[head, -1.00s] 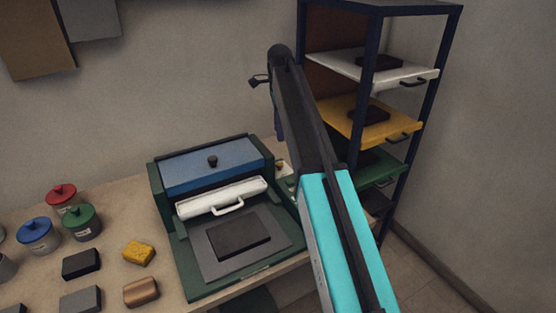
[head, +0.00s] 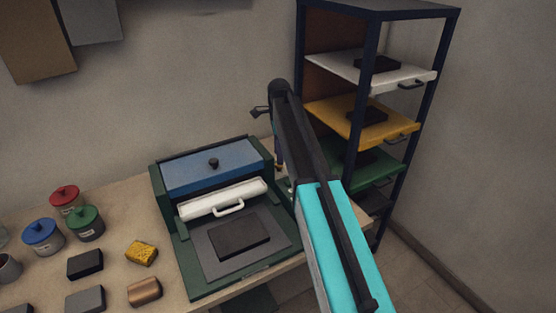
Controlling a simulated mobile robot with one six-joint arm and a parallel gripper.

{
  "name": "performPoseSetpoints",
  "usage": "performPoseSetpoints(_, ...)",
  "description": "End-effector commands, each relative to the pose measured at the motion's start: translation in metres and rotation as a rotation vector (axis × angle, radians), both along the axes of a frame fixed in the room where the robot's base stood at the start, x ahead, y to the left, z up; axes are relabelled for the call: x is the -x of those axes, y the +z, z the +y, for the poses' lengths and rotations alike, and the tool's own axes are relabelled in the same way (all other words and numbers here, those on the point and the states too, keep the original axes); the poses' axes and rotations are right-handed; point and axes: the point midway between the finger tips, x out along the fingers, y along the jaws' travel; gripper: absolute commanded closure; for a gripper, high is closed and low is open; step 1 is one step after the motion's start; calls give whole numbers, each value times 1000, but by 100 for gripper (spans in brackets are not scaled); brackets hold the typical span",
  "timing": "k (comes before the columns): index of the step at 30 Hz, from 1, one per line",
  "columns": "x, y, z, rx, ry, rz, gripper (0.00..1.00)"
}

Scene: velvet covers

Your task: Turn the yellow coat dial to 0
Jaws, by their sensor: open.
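The green-framed machine (head: 180,254) stands on the table, with a blue top panel (head: 211,174) bearing a black knob and a white bar with a handle. A small yellowish spot (head: 279,168) shows at the machine's right side, beside my arm. It may be the yellow coat dial, but it is too small and too covered to read its pointer or numbers. My black and cyan arm reaches over the machine's right side and hides most of that area.
A dark block (head: 238,238) lies on the machine's grey plate. Red, blue and green lidded jars (head: 85,226), a yellow sponge-like block (head: 141,253) and several other blocks are at the left. A rack with white, yellow (head: 345,118) and green shelves stands right, close behind my arm.

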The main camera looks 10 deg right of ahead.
Motion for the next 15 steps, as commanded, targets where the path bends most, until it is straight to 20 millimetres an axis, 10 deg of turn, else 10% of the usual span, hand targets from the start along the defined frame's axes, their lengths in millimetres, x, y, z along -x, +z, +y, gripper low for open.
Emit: performPoseSetpoints(15,0,-43,0,0,0,1,57)
